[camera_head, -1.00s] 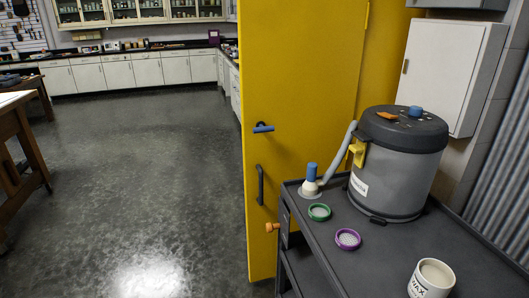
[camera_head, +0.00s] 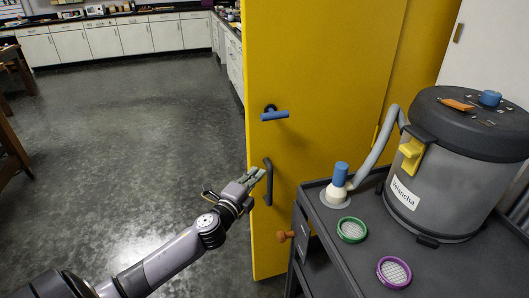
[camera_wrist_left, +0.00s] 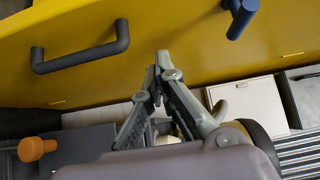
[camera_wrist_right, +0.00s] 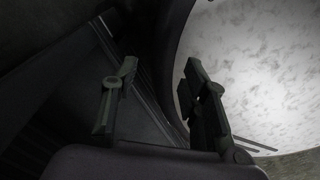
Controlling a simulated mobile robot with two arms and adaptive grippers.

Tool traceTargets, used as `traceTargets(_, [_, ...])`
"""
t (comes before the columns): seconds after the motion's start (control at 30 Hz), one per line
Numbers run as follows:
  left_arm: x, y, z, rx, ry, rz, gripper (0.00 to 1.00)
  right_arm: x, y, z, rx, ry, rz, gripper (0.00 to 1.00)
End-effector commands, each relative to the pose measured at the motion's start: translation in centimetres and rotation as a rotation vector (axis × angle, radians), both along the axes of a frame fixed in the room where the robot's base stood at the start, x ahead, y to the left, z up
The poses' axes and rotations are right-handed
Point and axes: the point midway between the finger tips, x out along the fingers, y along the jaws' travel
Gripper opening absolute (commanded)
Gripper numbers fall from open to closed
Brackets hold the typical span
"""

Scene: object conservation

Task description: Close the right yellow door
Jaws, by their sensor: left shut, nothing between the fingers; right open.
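The yellow door (camera_head: 330,60) stands ajar in the head view, with a blue lever handle (camera_head: 274,115) and a dark pull handle (camera_head: 268,182) below it. My left gripper (camera_head: 256,173) is shut and empty, just left of the pull handle near the door's outer edge. In the left wrist view its fingertips (camera_wrist_left: 157,62) are together in front of the yellow door panel (camera_wrist_left: 190,30), between the dark pull handle (camera_wrist_left: 80,54) and the blue lever (camera_wrist_left: 241,17). Contact with the door cannot be told. My right gripper (camera_wrist_right: 155,80) is open and empty in the right wrist view.
A dark cart (camera_head: 340,262) stands close by the door on the right, with an orange knob (camera_head: 285,237) on its side. It carries a grey canister (camera_head: 445,190) with a hose, and green (camera_head: 351,242) and purple (camera_head: 381,271) rings. Open floor (camera_head: 130,150) lies left.

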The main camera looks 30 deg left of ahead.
Motion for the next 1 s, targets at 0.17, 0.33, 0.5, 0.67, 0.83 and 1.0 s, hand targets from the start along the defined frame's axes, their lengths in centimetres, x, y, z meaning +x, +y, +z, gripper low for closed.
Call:
traceTargets(0.17, [3.2, 0.5, 0.3, -0.001, -0.002, 0.002, 0.0, -0.3, -0.5, 0.4, -0.006, 0.005, 0.0, 0.41])
traceTargets(0.33, [6.2, 0.7, 0.2, -0.001, -0.002, 0.002, 0.0, 0.2, -0.5, 0.6, -0.006, -0.002, 0.0, 0.41])
traceTargets(0.5, [8.6, 1.8, 0.0, 0.0, 0.001, 0.004, 0.0, 0.7, -0.4, 0.6, -0.004, -0.011, 0.0, 0.41])
traceTargets(0.67, [9.8, 3.3, 0.0, -0.001, 0.001, 0.002, 0.0, 0.7, -0.1, 0.6, -0.001, -0.012, -0.001, 0.41])
traceTargets(0.83, [10.3, 4.0, 0.0, -0.002, 0.001, 0.001, 0.0, 0.7, 0.4, 0.5, 0.006, -0.012, -0.003, 0.41])
traceTargets(1.0, [10.4, 4.1, 0.0, -0.002, 0.002, 0.001, 0.0, 0.7, 0.7, 0.5, 0.009, -0.011, -0.002, 0.41])
